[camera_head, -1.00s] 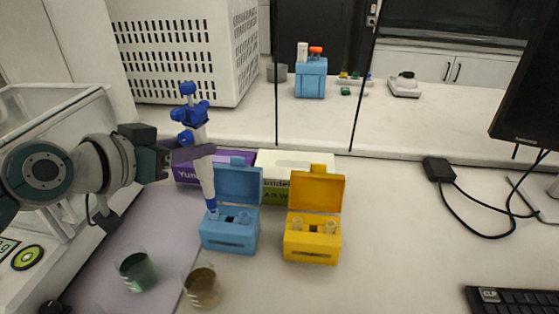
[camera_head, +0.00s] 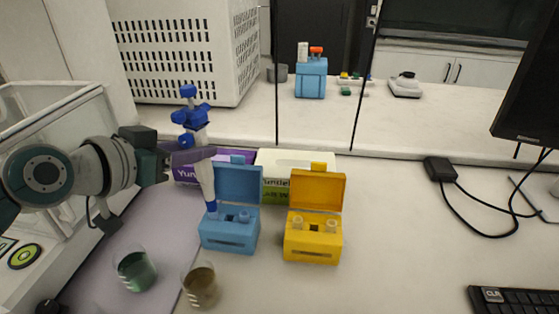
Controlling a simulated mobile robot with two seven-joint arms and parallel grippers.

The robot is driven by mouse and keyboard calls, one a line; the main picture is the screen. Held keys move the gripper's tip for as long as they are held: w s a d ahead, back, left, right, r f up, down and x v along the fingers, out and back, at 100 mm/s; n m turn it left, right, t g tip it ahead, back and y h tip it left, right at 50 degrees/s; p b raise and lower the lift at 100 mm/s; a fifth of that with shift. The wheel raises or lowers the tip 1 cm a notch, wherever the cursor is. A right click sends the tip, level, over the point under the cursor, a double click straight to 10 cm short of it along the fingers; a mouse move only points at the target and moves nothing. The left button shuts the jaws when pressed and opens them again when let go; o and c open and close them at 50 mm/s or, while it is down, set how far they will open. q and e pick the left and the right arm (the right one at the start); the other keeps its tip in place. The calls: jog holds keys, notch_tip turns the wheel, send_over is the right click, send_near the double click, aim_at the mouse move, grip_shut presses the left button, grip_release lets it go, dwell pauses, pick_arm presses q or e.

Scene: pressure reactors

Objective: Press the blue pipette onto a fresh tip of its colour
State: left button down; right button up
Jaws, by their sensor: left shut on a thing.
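The blue pipette (camera_head: 203,178), with a white body and blue top, is held nearly upright with a slight tilt. My left gripper (camera_head: 188,157) is shut around its body, its arm coming in from the left. The pipette's blue lower end is over the left part of the open blue tip box (camera_head: 229,236); I cannot tell whether it touches a tip. A few pale tips (camera_head: 244,216) show in the blue box. The open yellow tip box (camera_head: 312,242) stands to its right, also with pale tips. My right gripper is not in view.
A beaker of green liquid (camera_head: 137,270) and a beaker of brownish liquid (camera_head: 200,286) stand in front. Purple (camera_head: 184,174) and green-white (camera_head: 275,160) cartons stand behind the tip boxes. A keyboard (camera_head: 517,300) lies at front right. The counter between is clear.

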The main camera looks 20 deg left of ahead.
aim_at(183, 97)
pick_arm(q)
notch_tip(183, 97, up, 9)
jog(key=p, duration=0.8)
jog(key=shift+f, duration=0.25)
